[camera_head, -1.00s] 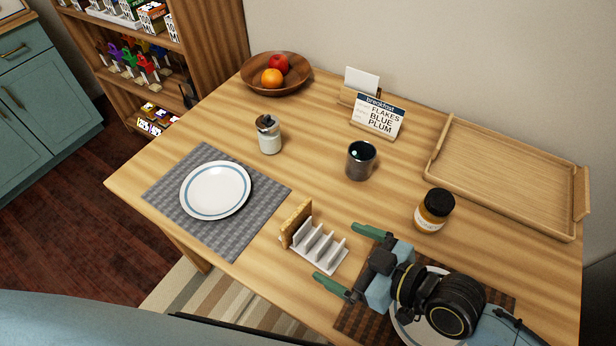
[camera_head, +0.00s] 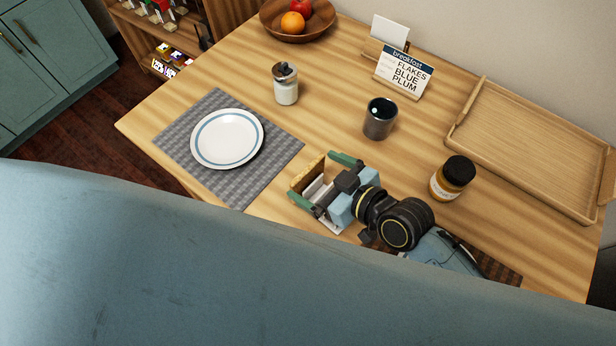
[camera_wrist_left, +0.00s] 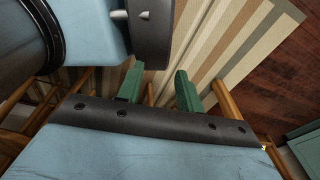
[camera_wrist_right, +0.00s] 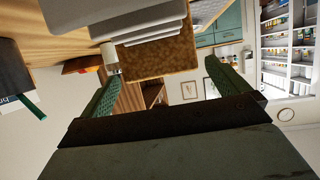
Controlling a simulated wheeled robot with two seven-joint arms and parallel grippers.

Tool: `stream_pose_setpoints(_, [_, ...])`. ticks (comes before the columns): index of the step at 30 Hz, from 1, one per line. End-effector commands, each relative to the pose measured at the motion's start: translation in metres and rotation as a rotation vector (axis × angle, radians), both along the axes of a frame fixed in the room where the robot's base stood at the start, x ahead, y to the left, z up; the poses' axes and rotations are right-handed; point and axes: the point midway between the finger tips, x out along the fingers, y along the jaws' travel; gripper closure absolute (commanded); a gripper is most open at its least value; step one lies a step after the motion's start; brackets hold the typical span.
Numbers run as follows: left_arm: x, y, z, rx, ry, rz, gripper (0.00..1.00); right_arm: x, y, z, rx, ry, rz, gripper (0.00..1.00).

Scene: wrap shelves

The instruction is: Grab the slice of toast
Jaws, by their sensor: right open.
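The slice of toast (camera_head: 308,173) stands upright at the left end of the white toast rack (camera_head: 323,222) on the table. My right gripper (camera_head: 322,178) is open over the rack, with one green finger on the far side and one on the near side of it. In the right wrist view the brown toast (camera_wrist_right: 160,60) shows between and beyond the open fingers (camera_wrist_right: 158,90), beside the rack's grey dividers (camera_wrist_right: 150,20). I cannot tell whether the fingers touch the toast. My left gripper (camera_wrist_left: 158,88) shows only in the left wrist view, open and empty above the striped rug.
A white plate (camera_head: 228,138) lies on a grey placemat (camera_head: 181,137) to the left. A shaker (camera_head: 286,88), a dark cup (camera_head: 380,120), a jar (camera_head: 452,180), a menu sign (camera_head: 403,72), a fruit bowl (camera_head: 276,30) and a wooden tray (camera_head: 535,140) stand around the rack.

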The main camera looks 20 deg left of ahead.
Motion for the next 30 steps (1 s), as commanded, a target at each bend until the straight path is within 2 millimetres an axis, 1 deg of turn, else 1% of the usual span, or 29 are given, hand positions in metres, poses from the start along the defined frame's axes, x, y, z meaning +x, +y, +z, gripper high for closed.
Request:
stream_pose_setpoints(1, [0.000, 0.000, -0.002, 0.000, 0.001, 0.000, 0.64, 0.004, 0.008, -0.004, 0.003, 0.002, -0.001, 0.00])
stream_pose_setpoints(3, [-0.001, 0.000, -0.004, 0.000, 0.002, 0.000, 0.64, 0.009, 0.016, -0.008, 0.002, 0.000, 0.000, 0.00])
stream_pose_setpoints(6, [-0.004, 0.000, -0.005, 0.000, 0.006, 0.000, 0.64, 0.013, 0.025, -0.012, 0.001, 0.000, -0.001, 0.00])
stream_pose_setpoints(9, [-0.008, 0.001, -0.006, 0.002, 0.012, 0.000, 0.64, 0.015, 0.029, -0.014, 0.000, 0.000, -0.001, 0.00])
stream_pose_setpoints(15, [-0.012, 0.001, -0.006, 0.002, 0.019, 0.000, 0.64, 0.015, 0.029, -0.014, 0.000, 0.000, -0.001, 0.00])
stream_pose_setpoints(17, [-0.012, 0.001, -0.006, 0.002, 0.019, 0.000, 0.64, 0.015, 0.029, -0.014, 0.000, 0.000, -0.001, 0.07])
stream_pose_setpoints(22, [-0.012, 0.001, -0.006, 0.002, 0.020, 0.000, 0.64, 0.015, 0.029, -0.014, 0.000, 0.000, -0.001, 0.29])
stream_pose_setpoints(23, [-0.012, 0.001, -0.006, 0.002, 0.020, 0.000, 0.64, 0.015, 0.029, -0.014, 0.000, 0.000, -0.001, 0.31])
stream_pose_setpoints(30, [-0.012, 0.001, -0.005, 0.002, 0.020, 0.001, 0.64, 0.015, 0.029, -0.011, 0.001, -0.001, -0.001, 0.31])
